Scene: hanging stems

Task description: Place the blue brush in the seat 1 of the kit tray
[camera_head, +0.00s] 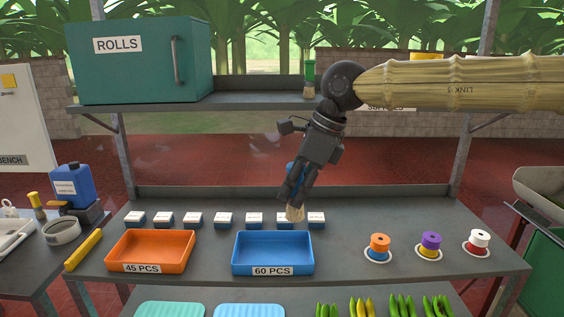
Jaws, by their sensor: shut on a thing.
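My gripper (291,196) points down above the back of the grey bench and is shut on the blue brush. The brush's blue handle (298,169) shows behind and above the fingers, and its pale bristles (295,213) point down below them. The bristles overlap the row of small boxes in the picture; I cannot tell whether they touch anything. A white tray (10,242) is cut off by the left edge on the side table and may be the kit tray. Its seats and any seat numbers cannot be made out.
An orange tray (150,263) and a blue tray (272,268) stand on the bench, with several small boxes (194,219) behind. Several spools (430,242) stand at right. A blue bottle (72,184) and a tape roll (61,232) are at left. A shelf (250,101) crosses above.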

